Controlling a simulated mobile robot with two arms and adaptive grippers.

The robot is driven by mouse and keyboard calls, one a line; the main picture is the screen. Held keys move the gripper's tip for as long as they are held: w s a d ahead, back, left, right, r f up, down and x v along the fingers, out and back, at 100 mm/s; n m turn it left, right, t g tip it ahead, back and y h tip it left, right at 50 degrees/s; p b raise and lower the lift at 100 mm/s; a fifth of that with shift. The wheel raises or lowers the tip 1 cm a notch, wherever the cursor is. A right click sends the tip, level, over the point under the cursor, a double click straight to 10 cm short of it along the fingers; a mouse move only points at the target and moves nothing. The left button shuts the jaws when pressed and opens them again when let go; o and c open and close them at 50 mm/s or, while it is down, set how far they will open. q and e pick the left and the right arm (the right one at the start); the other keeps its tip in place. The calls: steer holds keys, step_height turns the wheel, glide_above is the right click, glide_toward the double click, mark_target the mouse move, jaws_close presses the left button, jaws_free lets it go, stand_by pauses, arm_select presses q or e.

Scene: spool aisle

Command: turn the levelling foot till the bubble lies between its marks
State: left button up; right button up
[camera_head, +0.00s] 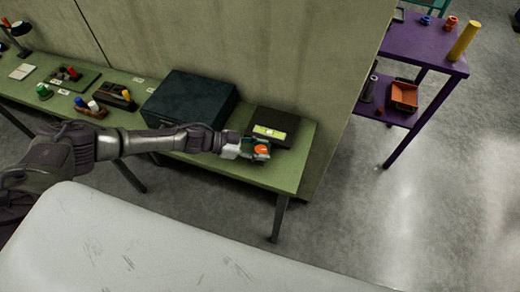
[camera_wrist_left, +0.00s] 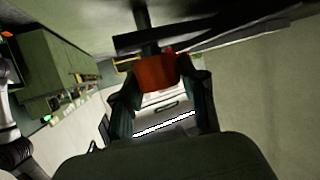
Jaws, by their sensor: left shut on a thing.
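The levelling foot's orange knob (camera_head: 262,149) sits at the front edge of a dark box-shaped device (camera_head: 288,122) on the right end of the green bench. My left gripper (camera_head: 258,151) is shut on the knob. In the left wrist view the orange knob (camera_wrist_left: 157,72) lies between the two fingers of my left gripper (camera_wrist_left: 160,85). A pale yellow-green level vial (camera_head: 269,132) lies on top of the device. The bubble and its marks are too small to make out. My right gripper is not in view.
A dark teal box (camera_head: 190,98) stands on the green bench (camera_head: 290,172), left of the device. Small coloured items lie farther left. A purple shelf (camera_head: 430,45) with a yellow cylinder (camera_head: 464,41) and an orange bin (camera_head: 404,95) stands at right. The floor between is clear.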

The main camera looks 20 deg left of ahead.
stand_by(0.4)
arm_select(q)
steer(key=o, duration=1.2)
steer(key=shift+c, duration=0.2)
steer(key=v, duration=1.2)
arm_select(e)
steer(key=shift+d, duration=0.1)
arm_select(q)
steer(key=shift+w, duration=0.1)
